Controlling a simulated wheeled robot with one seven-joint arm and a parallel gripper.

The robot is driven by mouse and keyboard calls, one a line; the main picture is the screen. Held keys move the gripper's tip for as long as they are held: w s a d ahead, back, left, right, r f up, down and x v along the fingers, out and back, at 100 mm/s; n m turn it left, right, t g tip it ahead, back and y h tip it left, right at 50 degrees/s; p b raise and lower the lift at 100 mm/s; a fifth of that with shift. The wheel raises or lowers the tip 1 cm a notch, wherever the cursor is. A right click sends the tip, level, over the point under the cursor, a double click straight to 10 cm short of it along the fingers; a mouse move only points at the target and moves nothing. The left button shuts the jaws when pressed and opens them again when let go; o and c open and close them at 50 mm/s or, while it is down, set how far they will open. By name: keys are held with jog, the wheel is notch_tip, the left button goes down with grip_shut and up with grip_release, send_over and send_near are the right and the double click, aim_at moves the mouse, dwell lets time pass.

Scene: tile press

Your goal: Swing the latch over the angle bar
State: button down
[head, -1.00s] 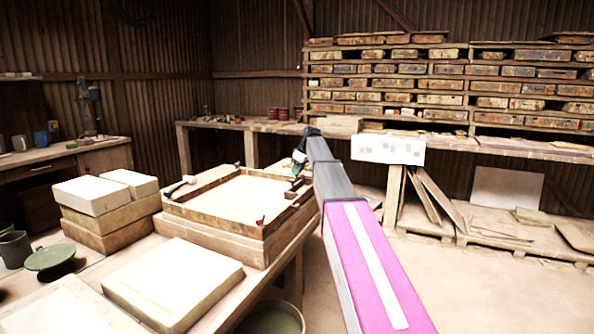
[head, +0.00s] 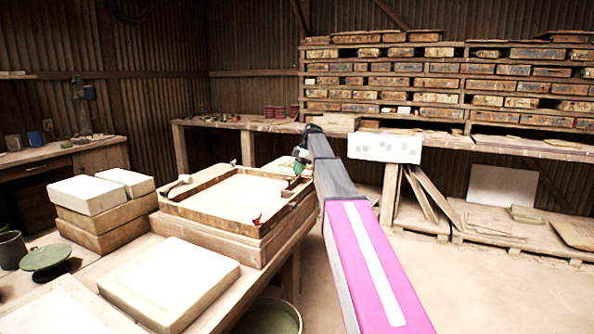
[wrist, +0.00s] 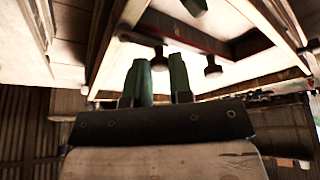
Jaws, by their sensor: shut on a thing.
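The wooden frame (head: 190,222) with a pale filling lies on the bench, left of my arm in the head view. A dark bar (wrist: 190,35) crosses a corner of it in the wrist view; I take it for the angle bar. Two dark knobbed pieces show by it, one at the fingertips (wrist: 158,63) and one to the right (wrist: 212,69). I cannot tell for certain which is the latch. My gripper (wrist: 160,72), with green fingers, is shut on the first knob, which is partly hidden between them. In the head view my gripper (head: 300,163) is at the frame's far right corner.
Stacked pale blocks (head: 88,194) stand left, a large slab (head: 170,283) in front. Open floor lies right of the bench.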

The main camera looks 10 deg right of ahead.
jog(key=shift+d+n, duration=0.1)
jog(key=shift+n, duration=0.3)
jog(key=c, duration=1)
grip_release()
jog(key=v, duration=1)
jog(key=shift+d+r, duration=0.1)
jog(key=shift+r, duration=0.3)
jog(key=shift+s, duration=0.1)
